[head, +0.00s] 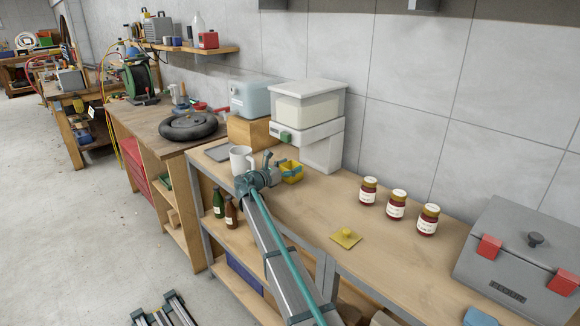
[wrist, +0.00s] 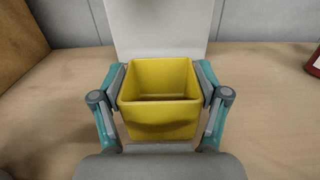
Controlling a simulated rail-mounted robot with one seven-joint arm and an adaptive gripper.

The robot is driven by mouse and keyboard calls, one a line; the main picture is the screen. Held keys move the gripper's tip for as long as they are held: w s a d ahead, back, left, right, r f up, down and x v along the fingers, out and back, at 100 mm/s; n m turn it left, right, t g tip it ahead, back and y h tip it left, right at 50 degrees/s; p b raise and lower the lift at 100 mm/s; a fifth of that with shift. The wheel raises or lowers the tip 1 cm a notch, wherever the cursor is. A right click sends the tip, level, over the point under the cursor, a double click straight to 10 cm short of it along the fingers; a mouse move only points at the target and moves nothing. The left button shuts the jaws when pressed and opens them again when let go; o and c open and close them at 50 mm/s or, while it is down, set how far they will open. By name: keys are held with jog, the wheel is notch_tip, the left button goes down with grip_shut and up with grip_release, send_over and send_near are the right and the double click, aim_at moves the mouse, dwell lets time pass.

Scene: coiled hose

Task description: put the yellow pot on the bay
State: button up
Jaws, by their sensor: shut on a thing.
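The yellow pot (wrist: 160,120) is a square, open-topped container and looks empty inside in the wrist view. My gripper (wrist: 160,88) is shut on it, with one finger against its left side and one against its right. In the head view my gripper (head: 277,172) and the pot (head: 293,173) are at the front of the white dispenser (head: 320,151), which has a cream hopper and a green button. The dispenser's white panel (wrist: 160,25) stands behind the pot. No marked bay can be made out. I cannot tell whether the pot touches the wooden bench (head: 320,205).
A white mug (head: 241,159) stands close left of my gripper. A wooden block (head: 250,131) bears a pale blue box. Bare bench lies between.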

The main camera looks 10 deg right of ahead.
jog(key=shift+f, duration=0.1)
jog(key=o, duration=1.1)
jog(key=shift+o, duration=0.2)
jog(key=shift+s+a, duration=0.15)
jog(key=shift+a, duration=0.05)
jog(key=b+v, duration=0.1)
jog(key=v, duration=1)
jog(key=shift+s+a+b, duration=0.2)
jog(key=shift+b, duration=0.1)
